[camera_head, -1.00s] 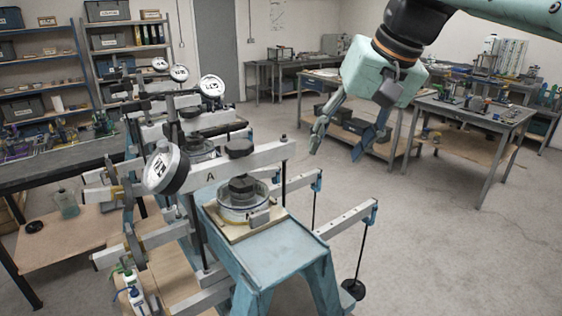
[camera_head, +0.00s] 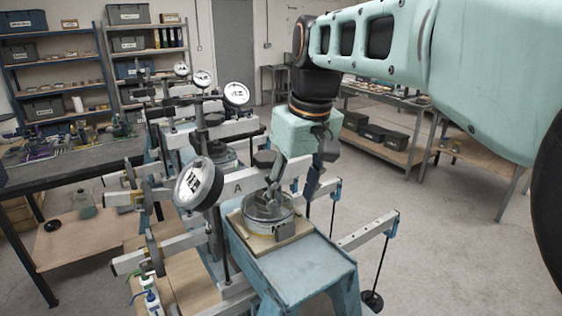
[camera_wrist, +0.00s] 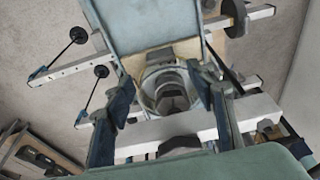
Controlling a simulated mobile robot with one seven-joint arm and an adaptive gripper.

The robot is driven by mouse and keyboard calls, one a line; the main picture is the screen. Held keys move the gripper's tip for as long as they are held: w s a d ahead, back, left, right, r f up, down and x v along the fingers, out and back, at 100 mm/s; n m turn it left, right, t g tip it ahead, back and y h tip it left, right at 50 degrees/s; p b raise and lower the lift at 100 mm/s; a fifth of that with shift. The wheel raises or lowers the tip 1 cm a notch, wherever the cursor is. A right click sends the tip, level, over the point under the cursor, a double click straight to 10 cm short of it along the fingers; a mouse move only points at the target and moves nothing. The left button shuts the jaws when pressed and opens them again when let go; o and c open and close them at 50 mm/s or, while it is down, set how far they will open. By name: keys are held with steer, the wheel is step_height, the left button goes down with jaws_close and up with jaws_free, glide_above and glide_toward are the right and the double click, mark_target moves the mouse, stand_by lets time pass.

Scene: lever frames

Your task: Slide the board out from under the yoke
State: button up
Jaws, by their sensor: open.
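The pale wooden board (camera_head: 259,246) lies on the light blue stand top, with a round, clear-walled cell (camera_head: 270,205) on it. It also shows in the wrist view (camera_wrist: 146,64). The yoke (camera_head: 240,186), a white bar marked A, crosses above the cell; it shows in the wrist view (camera_wrist: 145,135) too. My gripper (camera_head: 290,190) is open and points down at the yoke and cell. In the wrist view, its fingers (camera_wrist: 165,92) stand on either side of the cell, apart from each other. My gripper partly hides the cell's top and the yoke in the head view.
A dial gauge (camera_head: 198,185) stands close left of the yoke. Similar lever frames stand in a row behind. The stand's bare blue top (camera_head: 300,268) is clear in front of the board. A hanging rod and weight (camera_head: 372,300) are at right.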

mark_target(286, 227)
steer(key=b+x, duration=0.6)
steer(key=x, duration=0.3)
steer(key=shift+s+f+b, duration=0.15)
steer(key=shift+f+b, duration=0.2)
steer(key=shift+b, duration=0.05)
steer(key=shift+s+f, duration=0.1)
steer(key=shift+f, duration=0.2)
